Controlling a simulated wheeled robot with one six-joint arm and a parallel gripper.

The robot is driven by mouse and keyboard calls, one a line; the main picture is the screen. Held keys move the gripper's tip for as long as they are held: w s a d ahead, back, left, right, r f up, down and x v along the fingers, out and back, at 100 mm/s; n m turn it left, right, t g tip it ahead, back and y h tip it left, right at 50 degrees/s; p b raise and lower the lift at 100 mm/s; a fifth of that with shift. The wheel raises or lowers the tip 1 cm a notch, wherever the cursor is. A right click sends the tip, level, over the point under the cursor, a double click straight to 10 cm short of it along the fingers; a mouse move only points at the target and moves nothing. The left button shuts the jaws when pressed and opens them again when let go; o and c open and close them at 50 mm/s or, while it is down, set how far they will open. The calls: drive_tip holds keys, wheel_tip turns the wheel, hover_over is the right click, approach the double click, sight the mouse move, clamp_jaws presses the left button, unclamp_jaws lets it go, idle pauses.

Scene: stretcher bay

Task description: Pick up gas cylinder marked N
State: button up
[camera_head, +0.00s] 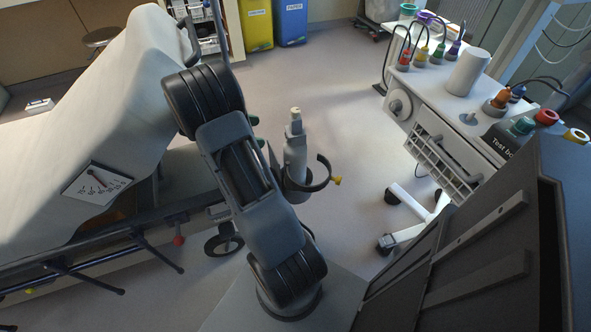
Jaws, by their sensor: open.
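A pale grey-white gas cylinder (295,158) with a narrow valve top stands upright near the middle of the view. Its lower part sits at a dark ring holder (325,175) with a yellow knob, beside the stretcher. The ring looks open on one side. No letter N can be read on the cylinder. My arm stands just left of the cylinder and hides part of the holder. The end of my arm and my gripper cannot be made out.
A stretcher (95,110) with a pale mattress fills the left. A white trolley (440,110) with coloured-capped fittings stands at the right. Yellow (255,25) and blue (290,22) bins stand at the back. The floor (325,90) between stretcher and trolley is clear.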

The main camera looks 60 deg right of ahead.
sight(295, 134)
drive_tip(key=shift+r+b+x, duration=0.2)
drive_tip(key=shift+b+x, duration=0.6)
drive_tip(key=shift+x, duration=2.65)
drive_tip(key=shift+r+b+x, duration=0.2)
drive_tip(key=shift+b+x, duration=0.55)
drive_tip(key=shift+x, duration=2.65)
drive_tip(key=shift+s+d, duration=0.1)
drive_tip(key=shift+s, duration=0.1)
clamp_jaws()
drive_tip(key=shift+r, duration=0.15)
